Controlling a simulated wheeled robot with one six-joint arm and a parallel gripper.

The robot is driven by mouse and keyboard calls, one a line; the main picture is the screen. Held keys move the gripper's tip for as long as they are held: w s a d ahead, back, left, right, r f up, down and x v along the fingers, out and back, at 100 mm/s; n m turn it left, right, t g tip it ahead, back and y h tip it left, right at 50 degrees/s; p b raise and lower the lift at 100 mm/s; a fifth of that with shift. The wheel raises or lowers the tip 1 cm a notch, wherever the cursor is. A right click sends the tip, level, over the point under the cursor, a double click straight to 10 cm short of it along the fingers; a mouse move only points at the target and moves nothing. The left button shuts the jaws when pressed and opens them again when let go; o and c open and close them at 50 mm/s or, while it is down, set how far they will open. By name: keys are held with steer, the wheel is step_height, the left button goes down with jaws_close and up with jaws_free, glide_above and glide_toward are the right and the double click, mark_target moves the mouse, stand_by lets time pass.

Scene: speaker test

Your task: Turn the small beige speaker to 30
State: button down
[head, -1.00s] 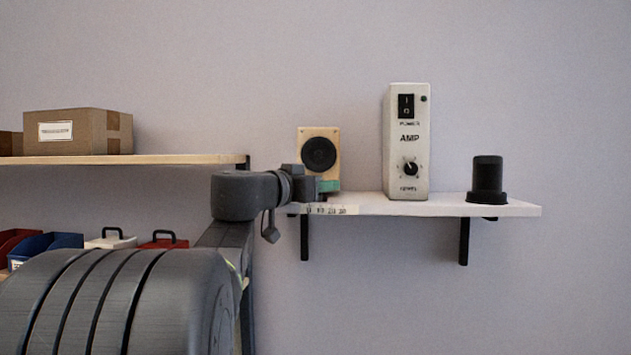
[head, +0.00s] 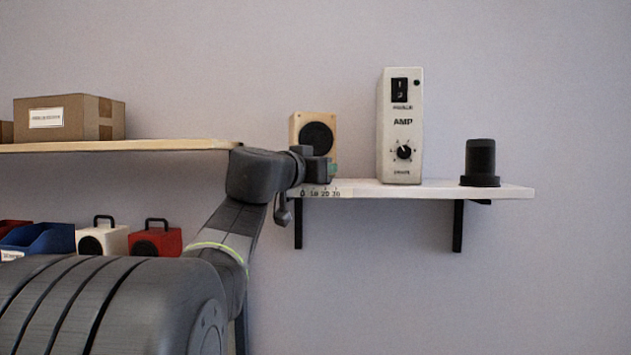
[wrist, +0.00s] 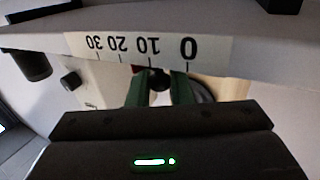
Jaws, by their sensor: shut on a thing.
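The small beige speaker (head: 296,131) with a round black cone stands at the left end of the white shelf (head: 400,190). Its left side shows, so it faces somewhat right. A scale (head: 324,192) marked 0, 10, 20, 30 runs along the shelf's front edge. The exact grip is partly hidden. Some beige speaker body (wrist: 232,88) shows beside the fingers.
A tall white AMP box (head: 400,165) stands right of the speaker, with a gap between. A black cylinder (head: 481,160) stands further right. At left, a wooden shelf (head: 180,145) holds a cardboard box (head: 70,118); red and blue items sit below.

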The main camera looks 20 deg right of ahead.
steer(key=shift+s+d+n+t+y, duration=0.15)
steer(key=shift+d+n+t+y, duration=0.8)
steer(key=shift+t, duration=0.25)
steer(key=shift+f, duration=0.1)
steer(key=c, duration=1.4)
jaws_free()
steer(key=b+v, duration=0.4)
steer(key=v, duration=0.9)
steer(key=shift+s+a, duration=0.2)
steer(key=shift+s, duration=0.1)
